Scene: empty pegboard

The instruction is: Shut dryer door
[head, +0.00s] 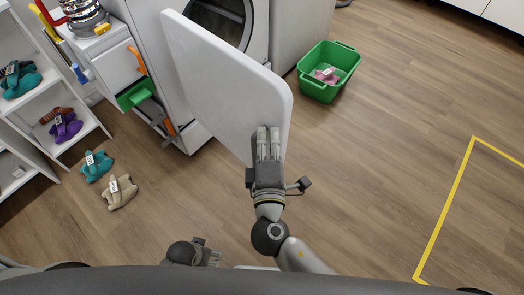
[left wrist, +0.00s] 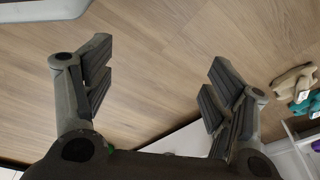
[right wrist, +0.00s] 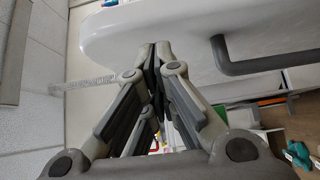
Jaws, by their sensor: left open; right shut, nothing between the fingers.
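The white dryer door (head: 225,80) stands wide open in the head view, swung out from the round dryer opening (head: 232,12). My right gripper (head: 267,135) is shut and empty, and its fingers overlap the door near its free edge in the picture. In the right wrist view the shut fingertips (right wrist: 156,48) are close to the door (right wrist: 130,30); I cannot tell if they touch. A grey bar handle (right wrist: 265,66) shows on the door there. My left gripper (left wrist: 160,90) is open and empty over the floor; only part of it (head: 208,254) shows low in the head view.
A green basket (head: 312,91) with a pink item stands on the floor right of the door. Soft toys (head: 120,192) lie on the floor at left beside white shelves (head: 40,85). A yellow floor line (head: 446,207) runs at right. The middle right floor is clear.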

